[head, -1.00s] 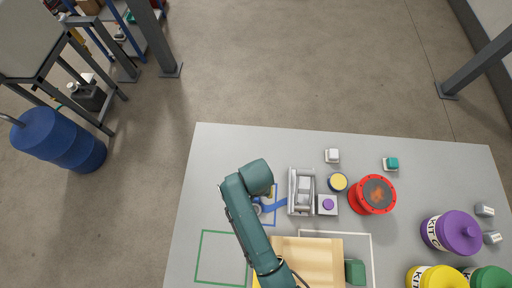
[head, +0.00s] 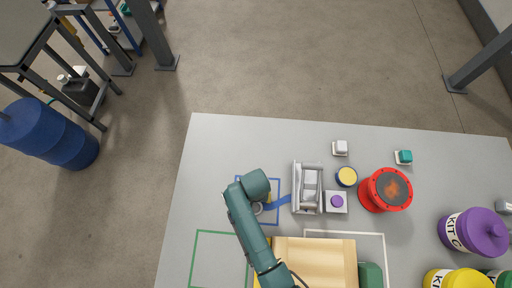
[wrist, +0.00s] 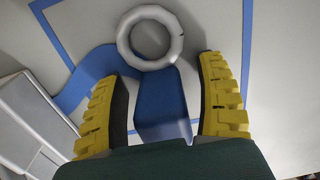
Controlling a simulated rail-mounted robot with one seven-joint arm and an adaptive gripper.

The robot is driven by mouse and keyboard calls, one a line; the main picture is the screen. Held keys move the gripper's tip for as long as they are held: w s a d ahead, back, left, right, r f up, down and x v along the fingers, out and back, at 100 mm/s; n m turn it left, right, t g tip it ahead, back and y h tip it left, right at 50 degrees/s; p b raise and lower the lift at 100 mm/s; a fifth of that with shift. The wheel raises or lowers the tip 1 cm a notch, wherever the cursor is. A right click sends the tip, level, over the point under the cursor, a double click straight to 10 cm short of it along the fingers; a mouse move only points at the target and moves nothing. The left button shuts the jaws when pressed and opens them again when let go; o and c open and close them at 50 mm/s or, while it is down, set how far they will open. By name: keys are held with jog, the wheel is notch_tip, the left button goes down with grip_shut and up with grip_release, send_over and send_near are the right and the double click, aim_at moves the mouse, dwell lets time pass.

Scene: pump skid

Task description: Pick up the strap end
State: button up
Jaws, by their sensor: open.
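The blue strap end (wrist: 162,105) lies between the two fingers of my open gripper (wrist: 160,75) in the wrist view. A pale grey ring (wrist: 150,38) sits at its far end, just beyond the fingertips. The fingers are yellow with dark pads, one on each side of the strap, with visible gaps. My wrist hides most of the gripper and strap end there.
A blue outline (head: 279,181) surrounds the strap end area. A wooden box (head: 315,252) stands close in front. A red flanged part (head: 386,190), a purple canister (head: 472,233) and small blocks stand to the right. The table's left back area is clear.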

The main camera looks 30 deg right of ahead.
jog(key=shift+c, duration=0.7)
jog(key=shift+f, duration=0.1)
grip_shut()
